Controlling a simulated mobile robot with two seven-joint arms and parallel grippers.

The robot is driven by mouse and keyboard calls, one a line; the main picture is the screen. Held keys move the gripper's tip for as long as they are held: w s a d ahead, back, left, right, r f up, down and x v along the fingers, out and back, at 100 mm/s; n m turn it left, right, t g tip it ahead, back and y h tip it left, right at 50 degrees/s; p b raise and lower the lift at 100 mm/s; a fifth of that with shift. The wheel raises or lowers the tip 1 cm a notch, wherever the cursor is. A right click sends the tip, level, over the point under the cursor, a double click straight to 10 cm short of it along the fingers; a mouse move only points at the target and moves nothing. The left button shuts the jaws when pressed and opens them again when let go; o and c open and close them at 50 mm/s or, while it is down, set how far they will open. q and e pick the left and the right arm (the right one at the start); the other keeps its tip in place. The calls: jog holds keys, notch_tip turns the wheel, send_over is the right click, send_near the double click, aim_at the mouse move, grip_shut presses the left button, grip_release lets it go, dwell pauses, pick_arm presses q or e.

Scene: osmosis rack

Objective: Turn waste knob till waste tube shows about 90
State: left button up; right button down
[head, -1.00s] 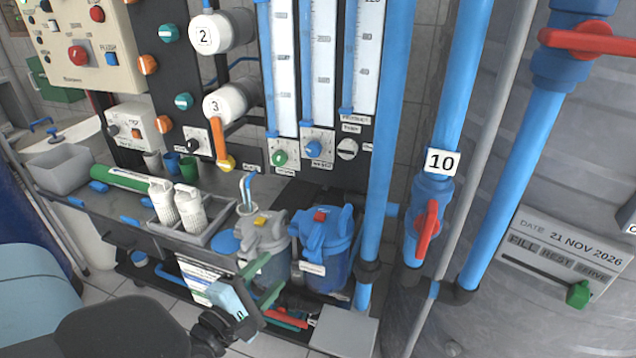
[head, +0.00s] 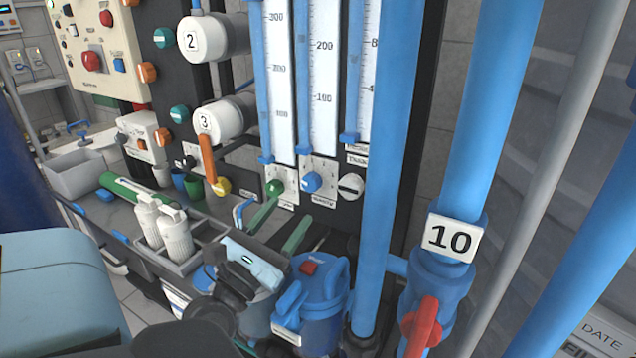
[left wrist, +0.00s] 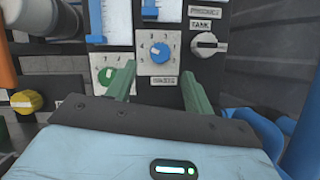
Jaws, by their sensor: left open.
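The blue waste knob (head: 311,181) is on a white plate with tick marks on the dark panel. The left wrist view shows it (left wrist: 160,53) above a label reading WASTE. Above it in the head view stands the middle gauge tube (head: 323,75), its scale marked 200 and 100. I cannot make out its level. My left gripper (head: 283,224) is open and empty, its green fingers pointing toward the panel, below and in front of the knob. In the left wrist view the knob lies between and beyond the fingertips, apart from them. My right gripper is not in view.
A green knob (head: 275,187) sits left of the waste knob and a black-and-white knob (head: 351,186) right of it. A thick blue pipe (head: 388,170) rises at the right.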

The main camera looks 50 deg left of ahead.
aim_at(308, 187)
pick_arm(q)
jog(key=shift+p+x, duration=0.8)
jog(key=shift+x, duration=3)
jog(key=c, duration=1)
